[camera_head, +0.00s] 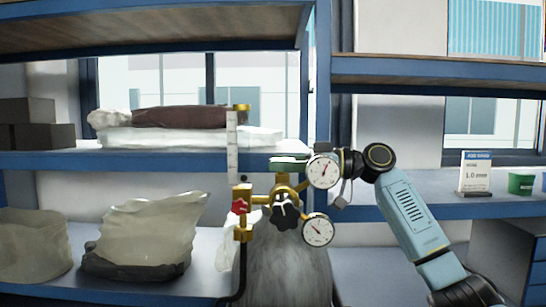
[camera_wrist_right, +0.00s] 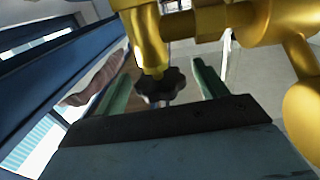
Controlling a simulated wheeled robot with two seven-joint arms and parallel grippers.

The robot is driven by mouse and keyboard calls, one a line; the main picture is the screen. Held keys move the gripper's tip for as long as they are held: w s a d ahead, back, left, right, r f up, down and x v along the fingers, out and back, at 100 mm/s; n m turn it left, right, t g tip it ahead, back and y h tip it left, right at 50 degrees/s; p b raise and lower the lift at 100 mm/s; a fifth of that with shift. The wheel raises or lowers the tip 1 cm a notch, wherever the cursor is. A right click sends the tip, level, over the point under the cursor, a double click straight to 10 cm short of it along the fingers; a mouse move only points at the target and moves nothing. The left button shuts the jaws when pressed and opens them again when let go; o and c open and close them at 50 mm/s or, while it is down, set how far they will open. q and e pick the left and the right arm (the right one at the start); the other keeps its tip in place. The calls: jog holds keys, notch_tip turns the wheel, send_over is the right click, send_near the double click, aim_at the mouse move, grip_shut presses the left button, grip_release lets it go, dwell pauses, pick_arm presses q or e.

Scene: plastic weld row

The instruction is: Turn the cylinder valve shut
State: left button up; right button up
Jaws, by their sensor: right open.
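The brass valve and regulator assembly (camera_head: 283,187) stands on top of a grey cylinder (camera_head: 285,262). In the right wrist view, a black lobed handwheel (camera_wrist_right: 160,86) sits at the end of a brass stem (camera_wrist_right: 146,38). My right gripper (camera_head: 288,164) reaches in from the right behind the upper gauge. Its green fingers (camera_wrist_right: 163,82) are open on either side of the handwheel, with visible gaps. Whether they touch it cannot be told. In the head view the handwheel is mostly hidden at the green fingers. My left gripper is out of view.
An upper gauge (camera_head: 323,170) and lower gauge (camera_head: 318,230) crowd the right side. A black front knob (camera_head: 286,214) and a clear flow tube (camera_head: 232,145) stand close by. Shelves (camera_head: 60,160) hold bags behind. A green cup (camera_head: 521,184) stands far right.

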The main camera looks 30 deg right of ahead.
jog(key=shift+x, duration=1.3)
jog(key=c, duration=1)
jog(key=shift+o, duration=0.2)
jog(key=shift+d+f+m+t+h, duration=0.1)
jog(key=shift+f+m+t+h, duration=0.05)
jog(key=shift+m+t+h, duration=0.5)
jog(key=shift+w+d+m+t+h, duration=0.1)
jog(key=shift+m+t+h, duration=0.75)
jog(key=shift+h, duration=0.1)
jog(key=shift+w+d+m+t+h, duration=0.1)
jog(key=shift+w+m+t+h, duration=0.05)
jog(key=shift+m+t+h, duration=0.65)
jog(key=shift+h, duration=0.3)
jog(key=o, duration=1)
jog(key=shift+c, duration=0.2)
